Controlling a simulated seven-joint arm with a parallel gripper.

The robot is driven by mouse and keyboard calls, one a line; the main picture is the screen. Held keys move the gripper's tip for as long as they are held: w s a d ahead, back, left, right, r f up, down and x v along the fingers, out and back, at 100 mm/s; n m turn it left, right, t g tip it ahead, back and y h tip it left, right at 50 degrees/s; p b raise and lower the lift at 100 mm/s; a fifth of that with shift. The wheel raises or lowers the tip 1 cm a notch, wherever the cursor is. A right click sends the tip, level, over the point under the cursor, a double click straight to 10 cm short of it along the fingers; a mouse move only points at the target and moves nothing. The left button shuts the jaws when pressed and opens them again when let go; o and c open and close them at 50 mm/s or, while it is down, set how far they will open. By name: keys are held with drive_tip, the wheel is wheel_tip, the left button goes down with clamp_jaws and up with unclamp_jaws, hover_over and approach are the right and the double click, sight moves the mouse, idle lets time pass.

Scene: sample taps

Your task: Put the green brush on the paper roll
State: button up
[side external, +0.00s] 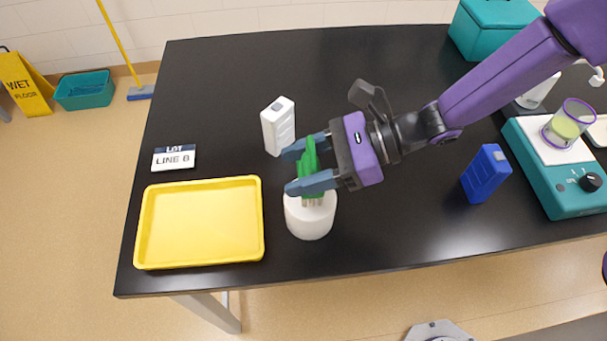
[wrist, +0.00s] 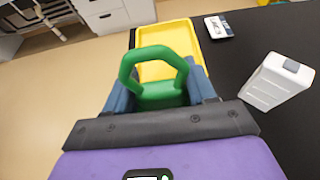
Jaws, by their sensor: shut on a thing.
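The green brush (side external: 308,160) is between the fingers of my gripper (side external: 310,168), which is shut on it. Its pale bristles point down at the top of the white paper roll (side external: 309,222). In the side view the bristles overlap the roll's top; I cannot tell whether they touch it. The roll stands upright on the black table. In the wrist view the brush's green looped handle (wrist: 155,65) shows between the blue fingertips (wrist: 160,98). The paper roll is hidden there.
A yellow tray (side external: 146,225) lies left of the roll. A white box-like container (side external: 278,127) stands behind it, a blue one (side external: 485,174) to the right. A teal stirrer (side external: 570,190) with a beaker (side external: 568,124) is far right. A sign (side external: 173,158) stands behind the tray.

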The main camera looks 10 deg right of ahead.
drive_tip(key=shift+f, duration=1.4)
drive_tip(key=shift+f, duration=0.15)
drive_tip(key=o, duration=1.1)
drive_tip(key=shift+c, duration=0.2)
drive_tip(key=shift+d+r, duration=0.1)
drive_tip(key=shift+r, duration=0.15)
drive_tip(key=v, duration=1.1)
drive_tip(key=shift+d, duration=0.35)
drive_tip(key=shift+r, duration=0.2)
